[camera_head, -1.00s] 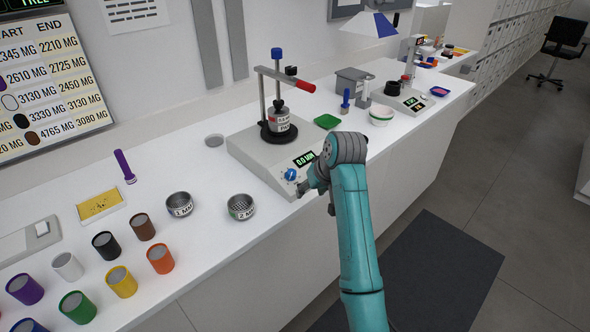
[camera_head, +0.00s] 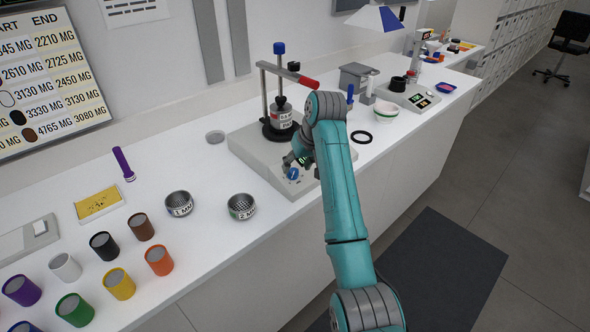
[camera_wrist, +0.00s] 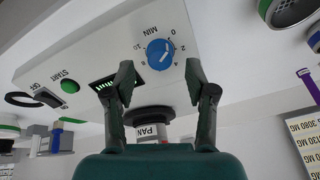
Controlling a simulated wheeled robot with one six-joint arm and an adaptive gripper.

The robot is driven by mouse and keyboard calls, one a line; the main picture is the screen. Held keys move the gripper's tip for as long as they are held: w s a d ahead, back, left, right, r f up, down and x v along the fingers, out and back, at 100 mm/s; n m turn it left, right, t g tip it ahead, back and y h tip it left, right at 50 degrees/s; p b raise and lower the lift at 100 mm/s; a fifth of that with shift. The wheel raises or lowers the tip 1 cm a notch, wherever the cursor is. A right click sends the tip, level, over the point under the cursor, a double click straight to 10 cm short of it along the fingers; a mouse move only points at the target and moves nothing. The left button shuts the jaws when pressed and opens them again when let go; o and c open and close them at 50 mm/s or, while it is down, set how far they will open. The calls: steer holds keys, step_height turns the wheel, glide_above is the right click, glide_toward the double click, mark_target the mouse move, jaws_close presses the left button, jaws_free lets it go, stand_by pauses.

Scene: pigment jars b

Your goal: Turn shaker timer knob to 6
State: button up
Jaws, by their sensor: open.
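In the head view my gripper (camera_head: 296,158) is over the panel, partly hiding the display.
A green START button (camera_wrist: 69,86) and the lit display (camera_wrist: 104,84) lie beside the knob. Two sieves (camera_head: 242,206) and several coloured jars (camera_head: 158,259) stand left of the shaker. A black ring (camera_head: 361,137) and a white bowl (camera_head: 386,110) are to its right.

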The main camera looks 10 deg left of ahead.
mark_target(293, 173)
steer(key=shift+x, duration=1.4)
jaws_close()
